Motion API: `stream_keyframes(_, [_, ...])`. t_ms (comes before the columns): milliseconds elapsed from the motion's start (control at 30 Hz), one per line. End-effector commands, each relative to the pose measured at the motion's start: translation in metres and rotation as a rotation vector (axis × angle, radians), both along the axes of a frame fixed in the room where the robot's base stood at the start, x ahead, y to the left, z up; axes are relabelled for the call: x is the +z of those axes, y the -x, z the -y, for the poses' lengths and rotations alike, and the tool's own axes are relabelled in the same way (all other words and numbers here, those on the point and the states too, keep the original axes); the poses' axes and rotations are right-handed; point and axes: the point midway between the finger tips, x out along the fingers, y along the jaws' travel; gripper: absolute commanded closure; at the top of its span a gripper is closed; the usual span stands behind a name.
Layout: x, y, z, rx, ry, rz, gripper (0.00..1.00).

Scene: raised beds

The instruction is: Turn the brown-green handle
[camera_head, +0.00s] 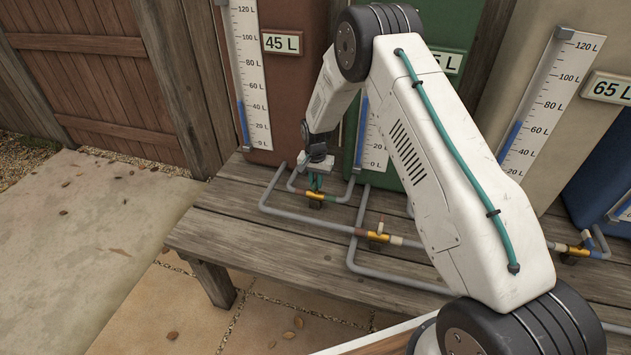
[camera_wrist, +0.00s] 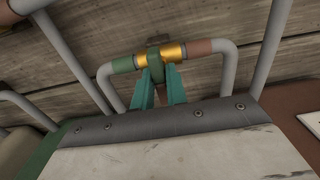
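The brown-green valve (camera_wrist: 175,51) is a brass body on a grey pipe, with a green band on one side and a brown band on the other. In the head view it sits on the bench, just below my gripper (camera_head: 315,184). In the wrist view, my gripper's teal fingers (camera_wrist: 160,83) stand on either side of the valve's handle (camera_wrist: 154,64). The handle shows green near the brass, with a brown part lower down between the fingers. Nearly no gap shows beside it, but contact is unclear. The head view mostly hides the handle behind the fingers.
A second valve (camera_head: 378,236) with an upright lever stands to the right on the bench (camera_head: 225,205). Another valve (camera_head: 573,250) lies farther right. Grey pipes run around them. A brown tank marked 45 L (camera_head: 292,90) stands behind. My arm covers part of the bench.

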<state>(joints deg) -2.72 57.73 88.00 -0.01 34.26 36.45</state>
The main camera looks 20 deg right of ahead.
Motion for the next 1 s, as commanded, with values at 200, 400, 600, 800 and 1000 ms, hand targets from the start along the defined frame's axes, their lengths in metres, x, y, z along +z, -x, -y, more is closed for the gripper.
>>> stream_keyframes(200, [0.0003, 0.0000, 0.0000, 0.015, 0.000, 0.000, 1.00])
stream_keyframes(400, [0.0004, 0.0000, -0.0001, 0.089, 0.000, 0.000, 1.00])
stream_keyframes(600, [0.0005, 0.0000, -0.0001, 0.234, 0.000, 0.000, 1.00])
stream_keyframes(800, [0.0005, 0.0000, -0.0002, 0.421, 0.000, 0.000, 1.00])
stream_keyframes(1000, [0.0006, 0.0000, -0.0002, 0.612, 0.000, 0.000, 1.00])
